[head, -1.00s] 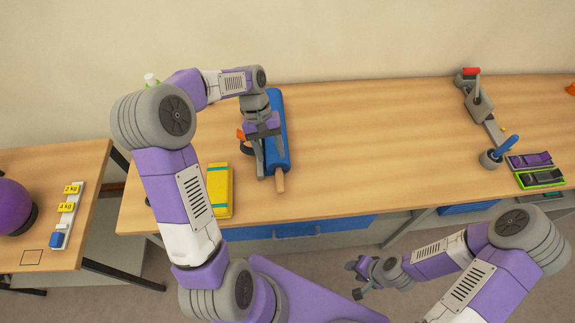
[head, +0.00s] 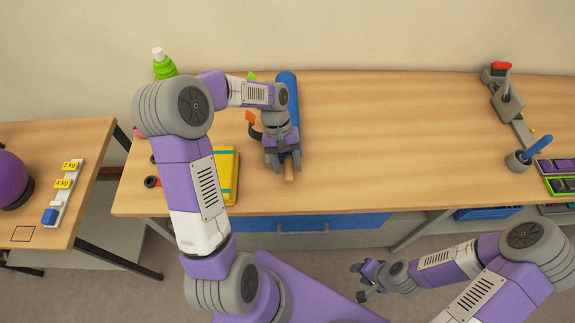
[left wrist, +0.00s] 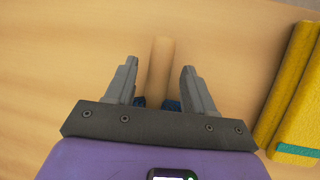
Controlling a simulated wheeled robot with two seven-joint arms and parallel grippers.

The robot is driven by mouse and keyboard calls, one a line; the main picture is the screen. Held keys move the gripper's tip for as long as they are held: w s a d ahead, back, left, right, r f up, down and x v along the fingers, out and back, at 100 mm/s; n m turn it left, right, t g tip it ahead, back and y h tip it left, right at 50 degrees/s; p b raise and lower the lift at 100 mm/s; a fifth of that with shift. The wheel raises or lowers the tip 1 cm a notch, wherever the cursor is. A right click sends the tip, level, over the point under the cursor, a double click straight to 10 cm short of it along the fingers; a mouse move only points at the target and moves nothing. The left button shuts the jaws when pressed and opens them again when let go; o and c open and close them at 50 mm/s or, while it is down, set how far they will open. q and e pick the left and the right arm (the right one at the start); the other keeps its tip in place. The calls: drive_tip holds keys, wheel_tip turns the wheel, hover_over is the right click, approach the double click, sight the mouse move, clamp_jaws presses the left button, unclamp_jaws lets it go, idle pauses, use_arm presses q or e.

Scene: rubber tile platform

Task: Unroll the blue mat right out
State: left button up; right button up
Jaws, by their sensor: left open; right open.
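The blue mat (head: 287,88) is rolled up around a wooden rod and lies lengthwise on the wooden table. The rod's bare end (head: 289,176) sticks out at the near end. My left gripper (head: 285,160) is over the near end of the roll, open. In the left wrist view the rod (left wrist: 160,65) lies between the two spread fingers (left wrist: 159,80), with a gap on each side. Bits of blue mat show just behind the fingers, and the gripper body hides the rest. My right gripper (head: 362,282) is open and empty, in front of the table.
A yellow block-like item with a teal stripe (head: 226,178) lies left of the roll. A green bottle (head: 164,63) stands at the back left. The table right of the roll (head: 390,140) is clear up to a grey clamp-like tool (head: 507,100) and a grey cup (head: 518,160).

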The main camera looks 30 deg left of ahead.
use_arm(q)
drive_tip(key=shift+d+f, duration=0.1)
drive_tip(key=shift+f, duration=0.15)
clamp_jaws()
idle(0.3)
